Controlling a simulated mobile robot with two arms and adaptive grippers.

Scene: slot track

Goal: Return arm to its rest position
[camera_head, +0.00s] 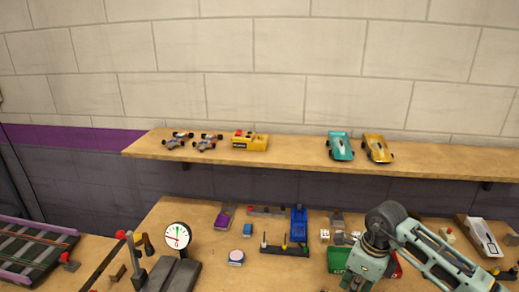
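My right arm (432,254) comes in from the lower right. Its dark grey joint (386,216) is raised in front of the workbench, and a teal link bends down from it to the bottom edge. No gripper fingers show at the end of this arm; that part lies below the picture. The arm hides part of a green bin (338,259) and a red thing behind it. My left arm and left gripper do not show.
The workbench (203,240) holds a dial gauge (177,236), a blue tool (299,225), a purple piece (223,216), a round tin (236,257) and a white-topped tray (482,236). Above, a wall shelf (290,153) carries several model cars. A slot track (35,248) lies at left.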

